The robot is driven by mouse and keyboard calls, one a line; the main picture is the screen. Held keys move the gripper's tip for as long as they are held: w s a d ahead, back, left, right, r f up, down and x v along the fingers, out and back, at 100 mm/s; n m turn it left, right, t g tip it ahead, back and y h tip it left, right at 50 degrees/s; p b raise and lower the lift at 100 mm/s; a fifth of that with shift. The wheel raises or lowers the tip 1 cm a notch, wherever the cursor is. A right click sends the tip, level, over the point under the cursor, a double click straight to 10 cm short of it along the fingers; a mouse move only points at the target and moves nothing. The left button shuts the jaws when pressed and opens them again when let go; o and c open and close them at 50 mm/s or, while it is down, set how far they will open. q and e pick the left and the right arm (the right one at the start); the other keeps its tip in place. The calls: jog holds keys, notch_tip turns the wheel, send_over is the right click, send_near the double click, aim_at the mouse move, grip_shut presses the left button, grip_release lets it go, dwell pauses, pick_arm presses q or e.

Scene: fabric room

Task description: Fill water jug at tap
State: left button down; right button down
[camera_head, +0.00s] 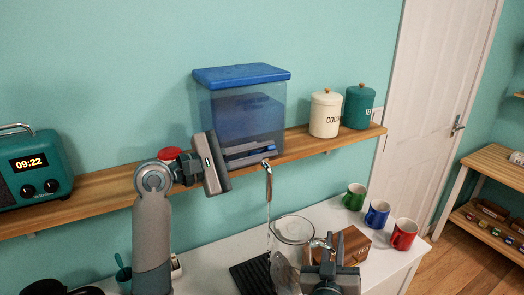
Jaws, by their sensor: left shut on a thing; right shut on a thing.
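A clear water tank with a blue lid (241,76) stands on the wall shelf. Its tap (267,167) sticks out at the lower front right. My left gripper (262,149) reaches across the tank's lower front, its fingers shut at the top of the tap; they hide its handle. A thin stream of water (268,212) runs down from the tap. A clear glass jug (293,229) is below, its rim beside the stream's lower end. My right gripper (330,245) is shut at the jug's right side, apparently on its handle. The water level inside is hard to see.
Green (354,197), blue (377,213) and red (404,234) mugs stand on the white counter, right of a wooden box (352,246). A black ridged mat (250,277) lies below the tap. Two canisters and a teal clock radio (36,170) sit on the shelf.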

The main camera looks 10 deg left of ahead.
pick_arm(q)
jog(key=c, duration=1.8)
grip_release()
jog(key=shift+c, duration=0.2)
pick_arm(e)
jog(key=shift+r, duration=0.1)
pick_arm(q)
jog(key=shift+s+a, duration=0.1)
jog(key=shift+a, duration=0.05)
jog(key=v, duration=1.1)
jog(key=shift+s+a, duration=0.25)
jog(key=shift+a, duration=0.05)
